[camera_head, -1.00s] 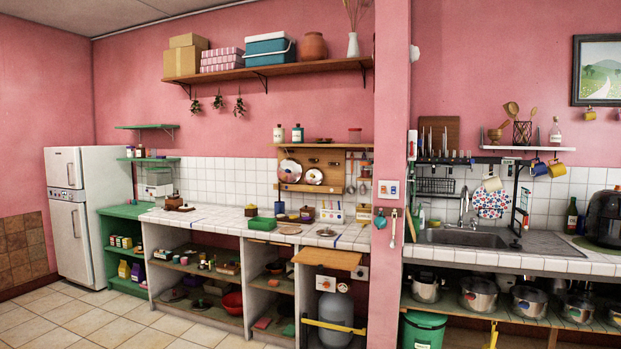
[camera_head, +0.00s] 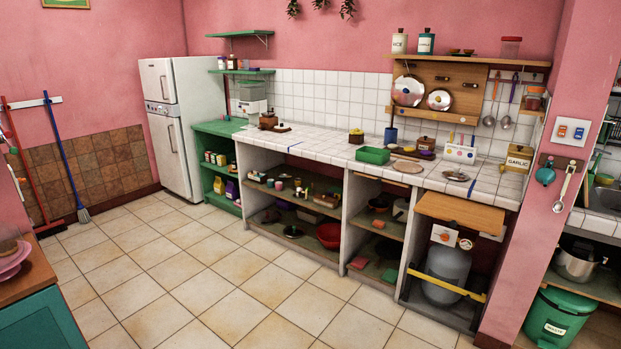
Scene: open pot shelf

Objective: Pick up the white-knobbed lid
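Two round silvery lids hang on the wooden wall rack (camera_head: 464,78) above the tiled counter. The larger lid (camera_head: 407,91) is on the left and the smaller lid (camera_head: 439,100) is beside it on the right. My gripper is not in view.
The tiled counter (camera_head: 325,148) has open shelves beneath, with a red bowl (camera_head: 329,235) and small goods. A gas cylinder (camera_head: 446,272) stands under its right end. A green bin (camera_head: 556,318) is at lower right. The tiled floor (camera_head: 225,270) in front is clear.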

